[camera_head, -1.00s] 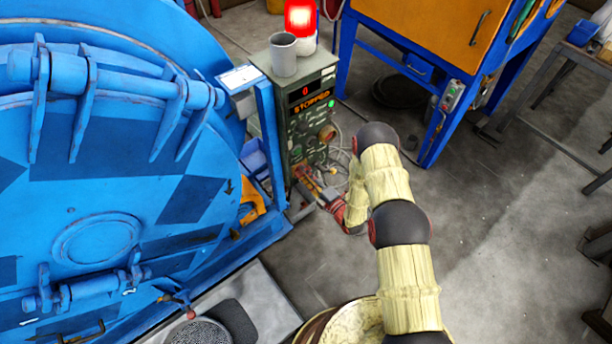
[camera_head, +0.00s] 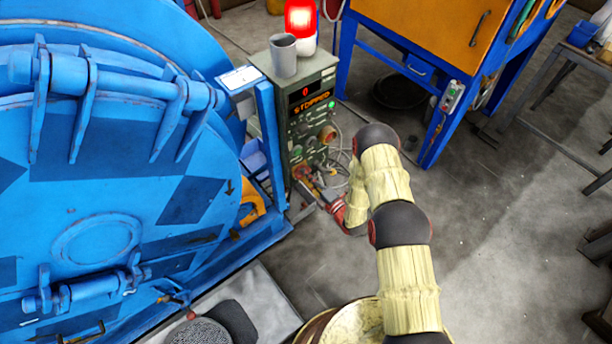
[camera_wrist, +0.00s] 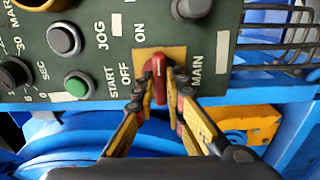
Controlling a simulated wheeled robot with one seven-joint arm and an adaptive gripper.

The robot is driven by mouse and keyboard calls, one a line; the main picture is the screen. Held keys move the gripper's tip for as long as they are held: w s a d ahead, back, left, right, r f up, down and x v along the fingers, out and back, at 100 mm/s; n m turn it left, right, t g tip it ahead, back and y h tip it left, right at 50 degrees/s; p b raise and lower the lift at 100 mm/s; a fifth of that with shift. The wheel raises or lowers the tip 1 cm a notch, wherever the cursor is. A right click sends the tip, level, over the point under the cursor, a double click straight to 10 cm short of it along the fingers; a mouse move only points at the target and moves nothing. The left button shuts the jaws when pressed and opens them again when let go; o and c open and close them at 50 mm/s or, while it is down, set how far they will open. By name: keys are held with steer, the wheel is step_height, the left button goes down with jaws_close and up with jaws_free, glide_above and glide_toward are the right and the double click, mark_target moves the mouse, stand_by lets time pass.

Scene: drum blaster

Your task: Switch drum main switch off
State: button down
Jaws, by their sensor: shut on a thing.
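The drum main switch (camera_wrist: 160,82) is a red handle on a yellow plate (camera_wrist: 174,55), beside "MAIN", "ON" and "OFF" labels in the wrist view. Its handle runs roughly up and down in that picture; which label it points to I cannot tell. My gripper (camera_wrist: 164,88) is shut on the handle, one fingertip on each side. In the head view my gripper (camera_head: 308,184) is at the lower front of the green control cabinet (camera_head: 287,110), and the switch is too small to make out there. The cabinet's display (camera_head: 311,105) shows a red 0 and "STOPPED".
Grey (camera_wrist: 64,39) and green (camera_wrist: 77,86) buttons and a black knob (camera_wrist: 14,72) are close to the switch. The blue drum machine (camera_head: 110,170) stands left of the cabinet. A grey mug (camera_head: 283,55) and a lit red lamp (camera_head: 300,20) are at its top.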

steer(key=shift+n, duration=0.3)
steer(key=shift+n+b, duration=0.9)
steer(key=shift+n, duration=7.7)
steer(key=c, duration=1.8)
jaws_free()
steer(key=shift+c, duration=0.2)
steer(key=shift+s+d, duration=0.1)
steer(key=v, duration=1.1)
steer(key=shift+s+d, duration=0.2)
steer(key=shift+s, duration=0.1)
